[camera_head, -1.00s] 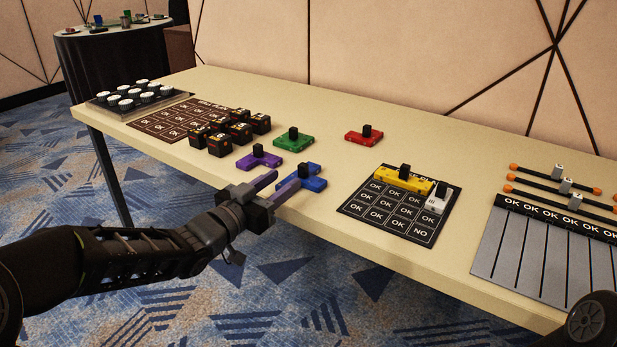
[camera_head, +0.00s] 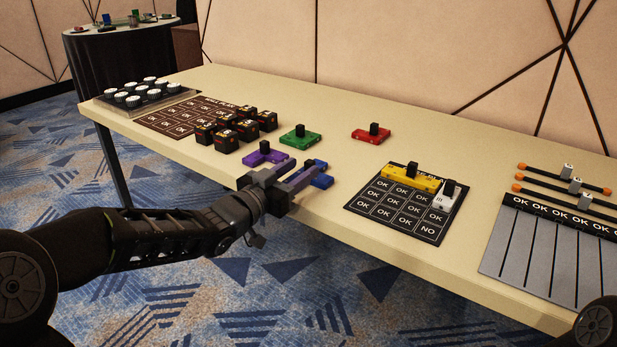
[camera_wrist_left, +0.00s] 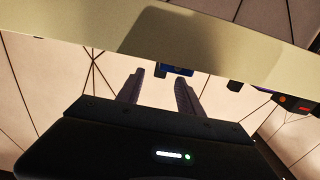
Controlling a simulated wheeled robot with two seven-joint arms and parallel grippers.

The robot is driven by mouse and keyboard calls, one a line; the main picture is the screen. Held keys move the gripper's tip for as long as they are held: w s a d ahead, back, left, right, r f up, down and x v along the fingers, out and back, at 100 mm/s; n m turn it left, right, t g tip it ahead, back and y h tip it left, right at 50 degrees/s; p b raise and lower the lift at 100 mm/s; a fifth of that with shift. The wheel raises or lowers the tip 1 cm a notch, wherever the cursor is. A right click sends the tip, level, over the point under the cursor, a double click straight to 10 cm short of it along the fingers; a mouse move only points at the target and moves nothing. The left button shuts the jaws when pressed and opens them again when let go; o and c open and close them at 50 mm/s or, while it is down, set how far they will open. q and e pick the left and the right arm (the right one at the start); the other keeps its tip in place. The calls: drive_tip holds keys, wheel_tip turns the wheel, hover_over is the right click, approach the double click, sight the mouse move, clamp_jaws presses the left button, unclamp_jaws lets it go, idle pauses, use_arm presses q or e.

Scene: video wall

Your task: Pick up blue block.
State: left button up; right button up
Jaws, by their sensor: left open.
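The blue block (camera_head: 322,181) lies near the front edge of the table, partly hidden behind the fingers of my left gripper. My left gripper (camera_head: 305,165) is open and empty, with its two fingers pointing across the table edge at the block. In the left wrist view, a small part of the blue block (camera_wrist_left: 178,70) shows at the table edge, beyond and between the open fingers (camera_wrist_left: 161,82). I cannot tell whether a finger touches it. My right gripper is not in view.
A purple block (camera_head: 262,155) lies just behind the gripper, with a green block (camera_head: 300,137) beyond it. Black cubes (camera_head: 226,140) stand to the left. A red block (camera_head: 371,134) lies farther back. A dark mat (camera_head: 390,207) with yellow and white blocks lies right.

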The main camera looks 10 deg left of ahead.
sight(307, 164)
use_arm(q)
drive_tip(key=x, duration=0.3)
drive_tip(key=shift+w+d+b, duration=0.1)
drive_tip(key=shift+w+b, duration=0.2)
drive_tip(key=shift+b, duration=0.05)
drive_tip(key=shift+c, duration=0.4)
clamp_jaws()
idle(1.0)
